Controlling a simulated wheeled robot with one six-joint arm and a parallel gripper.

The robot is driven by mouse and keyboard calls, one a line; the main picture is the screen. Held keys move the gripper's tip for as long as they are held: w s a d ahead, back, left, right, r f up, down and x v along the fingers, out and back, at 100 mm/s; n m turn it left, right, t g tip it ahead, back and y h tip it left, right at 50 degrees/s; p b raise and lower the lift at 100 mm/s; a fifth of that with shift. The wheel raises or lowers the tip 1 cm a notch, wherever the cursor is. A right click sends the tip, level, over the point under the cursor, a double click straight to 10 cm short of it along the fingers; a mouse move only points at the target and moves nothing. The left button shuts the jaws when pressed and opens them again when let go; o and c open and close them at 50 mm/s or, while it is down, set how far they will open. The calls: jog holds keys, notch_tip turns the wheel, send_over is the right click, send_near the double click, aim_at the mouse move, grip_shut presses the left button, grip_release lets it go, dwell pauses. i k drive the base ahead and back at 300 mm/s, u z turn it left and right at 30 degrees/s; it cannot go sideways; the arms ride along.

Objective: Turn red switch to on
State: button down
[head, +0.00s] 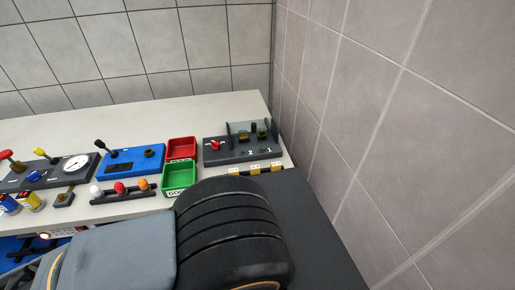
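A small red switch (215,146) sits on a dark grey panel (228,157) at the right end of the bench. It is too small to tell which way it is set. A lever with a red knob (6,155) stands on another dark panel (50,183) at the far left. My gripper is not in view; only large grey and black parts of my arm fill the lower middle, in front of the bench.
The pale bench (150,110) runs along the tiled walls. A blue box (130,160) with a black lever, a red bin (181,148), a green bin (179,177) and a rack of coloured balls (120,190) stand left of the panel. A wall is close on the right.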

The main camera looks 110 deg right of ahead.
aim_at(216, 146)
jog(key=z, duration=3.65)
jog(key=k, duration=0.3)
jog(key=u, duration=0.8)
jog(key=i, duration=0.5)
jog(key=z, duration=0.3)
